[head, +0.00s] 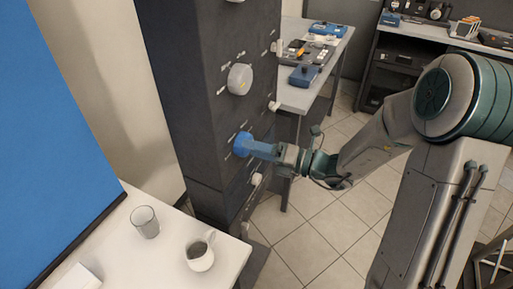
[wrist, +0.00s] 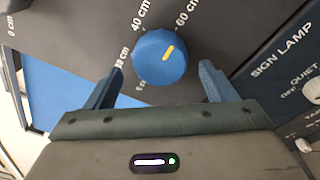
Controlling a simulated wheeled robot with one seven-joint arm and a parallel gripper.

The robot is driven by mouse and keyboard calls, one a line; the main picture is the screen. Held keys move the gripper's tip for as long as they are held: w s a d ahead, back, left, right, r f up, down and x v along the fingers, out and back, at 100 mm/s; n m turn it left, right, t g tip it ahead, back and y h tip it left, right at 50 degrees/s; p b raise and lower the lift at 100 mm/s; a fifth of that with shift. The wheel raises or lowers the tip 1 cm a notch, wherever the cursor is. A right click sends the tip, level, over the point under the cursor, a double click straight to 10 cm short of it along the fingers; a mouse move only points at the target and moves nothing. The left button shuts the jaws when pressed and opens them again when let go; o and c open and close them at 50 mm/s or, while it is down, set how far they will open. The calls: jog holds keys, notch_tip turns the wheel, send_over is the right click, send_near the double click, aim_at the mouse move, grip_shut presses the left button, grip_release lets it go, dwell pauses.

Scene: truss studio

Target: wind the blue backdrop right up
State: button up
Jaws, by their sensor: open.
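The blue backdrop (head: 48,150) hangs at the left in the head view, its dark bottom edge by the white table. A blue strip shows in the wrist view (wrist: 62,92). A blue knob (wrist: 158,62) with a yellow mark sits on the dark panel, with labels 0 cm, 40 cm and 60 cm around it. The mark points up and right, roughly toward 60 cm. The knob also shows in the head view (head: 241,144). My gripper (wrist: 161,72) is open, with one finger on each side of the knob and gaps visible.
The dark column (head: 190,100) carries other pale knobs, including a large one (head: 240,79) above. In front, a white table (head: 175,255) bears a glass (head: 145,222) and a mug (head: 200,255). Tiled floor (head: 335,230) lies open right of the column.

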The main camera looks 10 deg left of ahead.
jog(key=shift+w+a, duration=0.1)
jog(key=shift+a, duration=0.45)
jog(key=c, duration=1)
jog(key=shift+d, duration=0.15)
